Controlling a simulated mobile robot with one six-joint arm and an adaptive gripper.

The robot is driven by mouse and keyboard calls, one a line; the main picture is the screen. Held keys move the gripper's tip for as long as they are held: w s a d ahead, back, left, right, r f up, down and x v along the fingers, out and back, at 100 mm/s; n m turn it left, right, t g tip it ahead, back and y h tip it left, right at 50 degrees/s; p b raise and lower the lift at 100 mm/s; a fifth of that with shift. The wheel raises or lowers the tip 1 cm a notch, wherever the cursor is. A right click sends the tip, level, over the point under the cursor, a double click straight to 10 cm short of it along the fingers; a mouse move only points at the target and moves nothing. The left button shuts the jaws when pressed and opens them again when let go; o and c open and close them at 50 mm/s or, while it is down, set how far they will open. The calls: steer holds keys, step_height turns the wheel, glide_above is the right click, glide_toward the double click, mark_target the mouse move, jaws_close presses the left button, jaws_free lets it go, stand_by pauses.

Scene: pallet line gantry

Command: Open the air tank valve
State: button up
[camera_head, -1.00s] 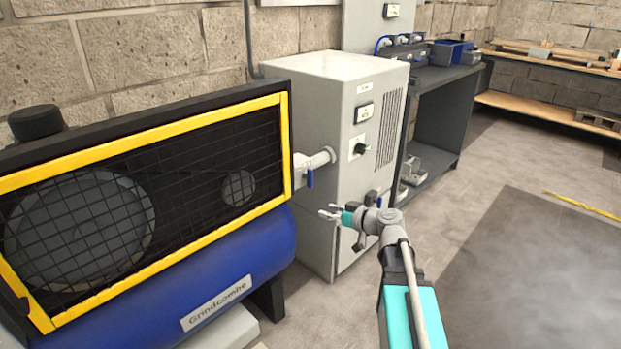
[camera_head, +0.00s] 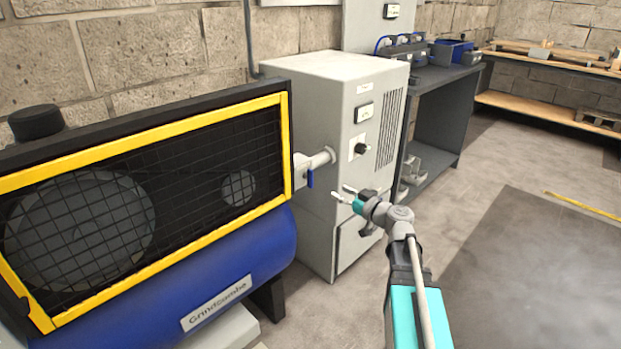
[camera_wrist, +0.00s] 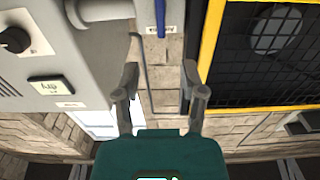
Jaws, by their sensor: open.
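The air tank valve has a blue lever handle (camera_head: 310,178) that hangs down below a pale grey pipe (camera_head: 322,158), between the blue air tank (camera_head: 240,262) and the grey cabinet. In the wrist view, which looks turned over, the blue handle (camera_wrist: 160,18) shows at the top, beyond and between the fingertips. My gripper (camera_head: 341,192) is open and empty. In the head view it is to the right of and slightly below the handle, in front of the cabinet, apart from the handle. Its two fingers (camera_wrist: 161,75) are spread in the wrist view.
The grey cabinet (camera_head: 320,100) with a black knob (camera_head: 361,149) stands right behind my gripper. A yellow-framed mesh guard (camera_head: 290,140) covers the compressor at left. A dark bench (camera_head: 440,77) stands farther right. The floor (camera_head: 480,200) at right is open.

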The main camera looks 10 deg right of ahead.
mark_target(312, 179)
steer(key=x, duration=1.3)
steer(key=shift+a, duration=0.1)
steer(key=shift+s, duration=0.1)
jaws_close()
